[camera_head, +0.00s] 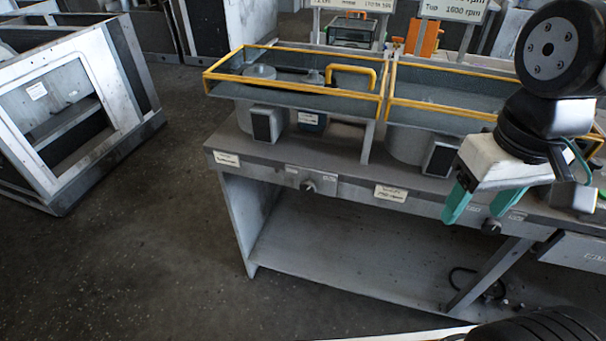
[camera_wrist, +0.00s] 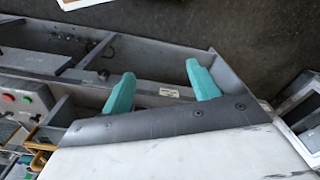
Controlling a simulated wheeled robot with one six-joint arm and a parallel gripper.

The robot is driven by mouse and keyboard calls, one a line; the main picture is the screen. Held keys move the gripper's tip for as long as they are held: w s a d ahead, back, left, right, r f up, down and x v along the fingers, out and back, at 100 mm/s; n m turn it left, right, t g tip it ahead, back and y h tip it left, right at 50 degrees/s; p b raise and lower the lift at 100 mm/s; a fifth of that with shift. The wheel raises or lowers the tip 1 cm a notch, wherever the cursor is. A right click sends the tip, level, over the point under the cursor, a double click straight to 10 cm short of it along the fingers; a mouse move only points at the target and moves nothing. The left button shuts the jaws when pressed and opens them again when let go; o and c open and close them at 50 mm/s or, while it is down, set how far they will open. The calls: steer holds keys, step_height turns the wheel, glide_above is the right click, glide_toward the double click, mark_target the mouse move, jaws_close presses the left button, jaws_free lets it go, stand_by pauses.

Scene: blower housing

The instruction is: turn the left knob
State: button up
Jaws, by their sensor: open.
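The left knob (camera_head: 308,187) is a small dark round knob on the front face of the grey workbench (camera_head: 262,172). A second dark knob (camera_head: 491,227) sits farther right on the same face. My gripper (camera_head: 471,217) has two teal fingers spread apart with nothing between them. It appears in front of the right part of the bench, near the right knob and well to the right of the left knob. In the wrist view my gripper (camera_wrist: 160,69) is also open and empty. I cannot make out the left knob there for sure.
Yellow-edged trays (camera_head: 290,88) stand above the bench on grey housings, one with a yellow handle (camera_head: 352,76). A metal frame (camera_head: 80,110) stands at the left. The floor (camera_head: 150,260) in front of the bench's left end is clear. Red and green buttons (camera_wrist: 18,98) show in the wrist view.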

steer(key=w+a+f+n+g+h, duration=0.35)
steer(key=f+n+h, duration=0.2)
steer(key=f, duration=0.25)
steer(key=n+t, duration=2)
steer(key=n, duration=0.3)
glide_toward(306, 190)
steer(key=w, duration=0.1)
steer(key=shift+h, duration=0.35)
steer(key=x, duration=0.7)
steer(key=shift+w+d, duration=0.15)
steer(key=shift+w, duration=0.05)
steer(key=shift+c, duration=0.2)
steer(key=c, duration=0.9)
